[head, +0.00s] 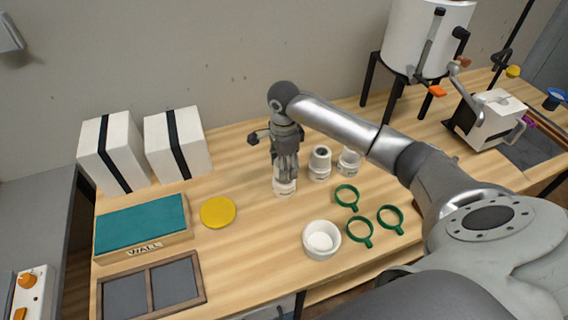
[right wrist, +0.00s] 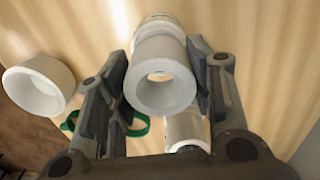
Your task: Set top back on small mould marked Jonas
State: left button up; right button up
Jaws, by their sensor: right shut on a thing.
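My right gripper (head: 285,172) points down and is shut on the white mould top (right wrist: 160,55), a narrow cylinder with a round hole. In the right wrist view, a finger is on each side of the top, and my right gripper (right wrist: 165,95) shows close up. A wider white mould body (head: 284,187) stands below the fingers, in line with the top. I cannot tell whether top and body touch. Its marking is too small to read. Two similar white moulds stand to its right, one nearer (head: 320,165) and one farther (head: 348,162). My left gripper is not in view.
Several green ring-handled bands (head: 359,232) and a white bowl (head: 321,245) lie in front. A yellow disc (head: 217,212), a teal-topped box marked WALL (head: 140,228) and strapped white blocks (head: 177,145) are left. A white drum (head: 425,40) stands back right.

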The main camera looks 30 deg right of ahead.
jog(key=shift+f+b, duration=0.65)
jog(key=shift+b, duration=0.15)
dwell(1.0)
jog(key=shift+f+b, duration=0.2)
jog(key=shift+b, duration=0.35)
dwell(0.7)
jog(key=o, duration=1.1)
jog(key=shift+o, duration=0.2)
jog(key=o, duration=0.5)
jog(key=shift+c, duration=0.2)
